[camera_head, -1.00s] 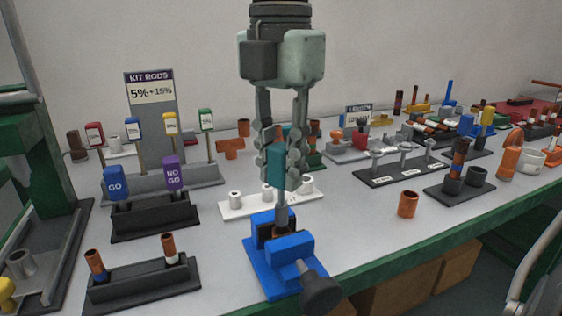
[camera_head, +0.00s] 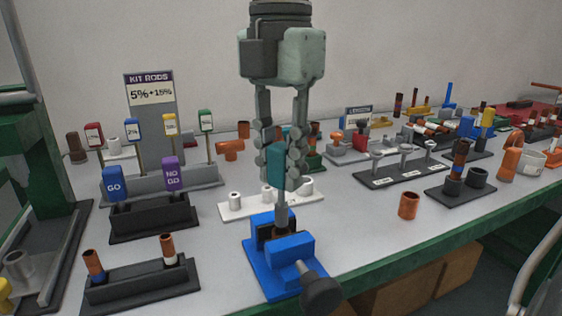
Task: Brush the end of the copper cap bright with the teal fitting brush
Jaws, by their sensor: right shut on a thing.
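My right gripper (camera_head: 281,165) hangs fingers-down over the front of the bench. It is shut on the teal fitting brush (camera_head: 277,168), which stands about upright between the fingers. The brush's pale lower end (camera_head: 281,216) reaches down to the blue vise (camera_head: 290,249). A small dark and brownish piece shows between the vise jaws under the brush; I cannot tell whether it is the copper cap or whether the brush touches it. A loose copper cup-shaped piece (camera_head: 409,206) stands on the bench to the right of the vise. My left gripper is not in view.
A white stand with pegs (camera_head: 230,209) is just behind the vise. Black holders with GO and NO GO gauges (camera_head: 153,222) and copper tubes (camera_head: 141,288) stand at left. A black peg rack (camera_head: 402,175) is at right. Bench is clear around the loose copper piece.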

